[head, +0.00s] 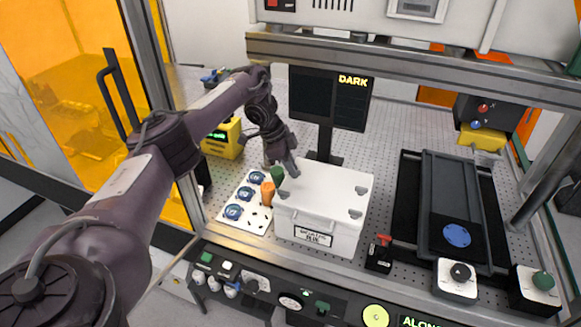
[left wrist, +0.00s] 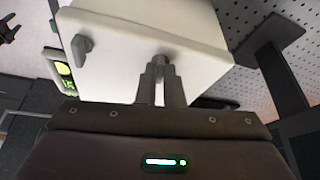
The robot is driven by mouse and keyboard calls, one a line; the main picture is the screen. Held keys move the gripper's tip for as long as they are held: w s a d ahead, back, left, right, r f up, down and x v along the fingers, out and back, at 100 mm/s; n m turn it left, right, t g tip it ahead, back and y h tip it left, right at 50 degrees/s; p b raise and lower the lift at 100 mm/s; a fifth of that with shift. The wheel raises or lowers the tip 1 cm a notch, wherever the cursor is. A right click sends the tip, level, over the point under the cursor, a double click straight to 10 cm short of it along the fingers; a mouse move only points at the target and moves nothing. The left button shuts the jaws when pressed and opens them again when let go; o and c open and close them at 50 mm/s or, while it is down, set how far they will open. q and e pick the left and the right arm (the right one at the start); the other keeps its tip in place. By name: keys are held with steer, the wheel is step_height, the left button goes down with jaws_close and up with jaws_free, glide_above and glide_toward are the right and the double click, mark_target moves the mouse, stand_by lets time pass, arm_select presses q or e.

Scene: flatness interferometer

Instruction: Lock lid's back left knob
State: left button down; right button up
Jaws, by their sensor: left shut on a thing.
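A white box with a white lid (head: 325,184) stands on the perforated bench, with grey knobs at the lid's corners. The front right knob (head: 355,214) and back right knob (head: 363,190) are in plain sight in the head view. My left gripper (head: 292,172) reaches down at the lid's back left corner and hides most of the knob there. In the left wrist view its fingers (left wrist: 161,82) are shut on the back left knob (left wrist: 161,62), whose top shows between them. The front left knob (left wrist: 82,47) stands free. My right gripper is not in view.
A dark monitor reading DARK (head: 330,98) stands behind the box. Left of the box are a white plate (head: 228,214) with blue round parts and green and orange pieces (head: 268,192). A black rail unit (head: 450,200) lies to the right. A metal beam (head: 400,68) crosses above.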

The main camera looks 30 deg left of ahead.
arm_select(q)
steer(key=shift+w+m+g+b, duration=0.1)
steer(key=shift+m+g+b, duration=0.35)
steer(key=shift+m, duration=0.75)
steer(key=c, duration=1.6)
jaws_free()
steer(key=shift+w+d, duration=0.1)
steer(key=shift+d, duration=0.05)
steer(key=shift+o, duration=0.2)
steer(key=v, duration=0.7)
steer(key=shift+a+r, duration=0.25)
steer(key=shift+r, duration=0.05)
steer(key=shift+f, duration=0.1)
